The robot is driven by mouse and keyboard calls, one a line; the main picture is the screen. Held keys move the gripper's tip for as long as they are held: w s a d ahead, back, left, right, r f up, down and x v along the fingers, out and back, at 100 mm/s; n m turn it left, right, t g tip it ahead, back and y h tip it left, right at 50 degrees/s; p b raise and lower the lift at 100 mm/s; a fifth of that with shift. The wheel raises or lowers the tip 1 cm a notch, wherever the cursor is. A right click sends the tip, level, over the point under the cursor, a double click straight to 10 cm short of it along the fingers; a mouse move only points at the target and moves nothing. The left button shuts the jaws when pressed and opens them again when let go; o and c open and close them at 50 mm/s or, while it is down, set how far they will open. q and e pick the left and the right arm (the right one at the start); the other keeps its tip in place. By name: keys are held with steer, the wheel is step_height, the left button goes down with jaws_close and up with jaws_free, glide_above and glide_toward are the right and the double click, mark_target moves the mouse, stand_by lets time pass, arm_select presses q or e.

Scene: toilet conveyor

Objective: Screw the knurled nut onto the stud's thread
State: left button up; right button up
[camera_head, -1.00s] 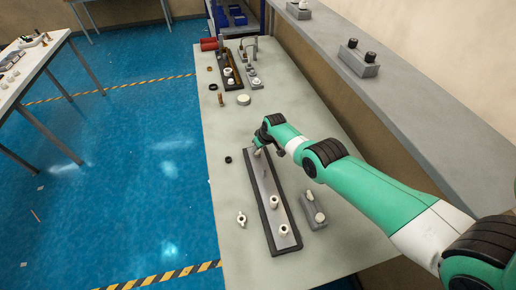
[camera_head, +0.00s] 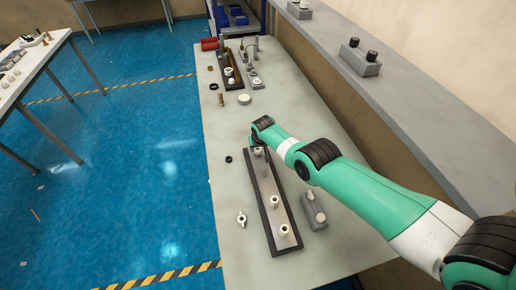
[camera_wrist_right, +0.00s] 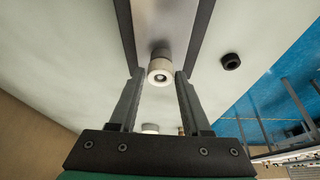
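My left gripper is not in view.
A black nut (camera_head: 228,159) lies left of the plate, and a white winged piece (camera_head: 241,219) nearer. A grey block (camera_head: 313,210) stands to the right. Several parts and another fixture (camera_head: 229,70) stand at the back.

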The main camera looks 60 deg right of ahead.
mark_target(258, 151)
step_height(258, 151, up, 3)
steer(key=p, duration=0.3)
steer(key=shift+r, duration=0.1)
steer(key=o, duration=0.6)
steer(key=shift+c, duration=0.2)
steer(key=c, duration=0.5)
